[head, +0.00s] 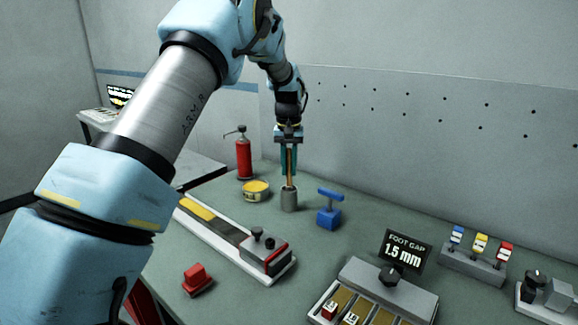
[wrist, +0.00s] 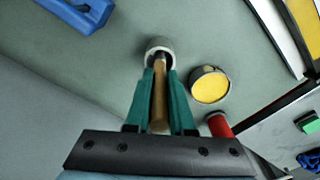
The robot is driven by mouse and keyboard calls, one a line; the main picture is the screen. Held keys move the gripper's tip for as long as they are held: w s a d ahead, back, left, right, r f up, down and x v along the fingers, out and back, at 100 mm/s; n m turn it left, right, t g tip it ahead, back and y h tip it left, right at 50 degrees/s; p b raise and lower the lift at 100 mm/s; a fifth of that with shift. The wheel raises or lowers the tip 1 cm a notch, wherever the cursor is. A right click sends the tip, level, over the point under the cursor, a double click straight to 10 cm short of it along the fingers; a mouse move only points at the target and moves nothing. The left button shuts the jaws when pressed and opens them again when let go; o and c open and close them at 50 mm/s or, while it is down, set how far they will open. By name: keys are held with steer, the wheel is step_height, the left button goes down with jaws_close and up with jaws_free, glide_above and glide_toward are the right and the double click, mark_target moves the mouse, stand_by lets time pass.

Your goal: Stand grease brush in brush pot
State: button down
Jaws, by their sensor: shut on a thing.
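The grease brush (head: 289,166) has a light wooden handle and stands about upright between the teal fingers of my gripper (head: 289,170). My gripper is shut on the handle; the handle also shows in the wrist view (wrist: 159,100). The grey brush pot (head: 289,200) stands on the bench directly below the fingers. In the wrist view the round rim of the pot (wrist: 160,46) surrounds the brush's far end, which appears to be inside the pot mouth. The brush's lower end is hidden, and I cannot tell whether it touches the bottom.
A yellow-topped tin (head: 255,190) and a red pump can (head: 244,155) stand left of the pot. A rail with a grey block (head: 265,250) lies in front. Bare green bench lies between.

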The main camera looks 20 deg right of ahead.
steer(key=c, duration=0.7)
jaws_free()
steer(key=shift+r, duration=0.15)
steer(key=r+b, duration=0.1)
steer(key=r, duration=0.4)
steer(key=r+b, duration=0.2)
steer(key=r, duration=0.3)
steer(key=shift+s+a+r, duration=0.1)
steer(key=shift+s+r, duration=0.1)
steer(key=shift+r, duration=0.05)
steer(key=shift+a, duration=0.1)
steer(key=s+a+f+n, duration=0.1)
steer(key=a+f, duration=0.2)
steer(key=a, duration=0.8)
steer(key=s+a+f+n, duration=0.1)
steer(key=a+f+n, duration=0.1)
steer(key=a, duration=0.9)
steer(key=s+a+f, duration=0.4)
steer(key=s+a, duration=0.4)
steer(key=s+a+f+n+t, duration=0.1)
steer(key=s+a+f, duration=0.2)
steer(key=s+a, duration=0.5)
steer(key=shift+s+a+f+n, duration=0.2)
steer(key=shift+s+f+n, duration=0.15)
steer(key=shift+s, duration=0.15)
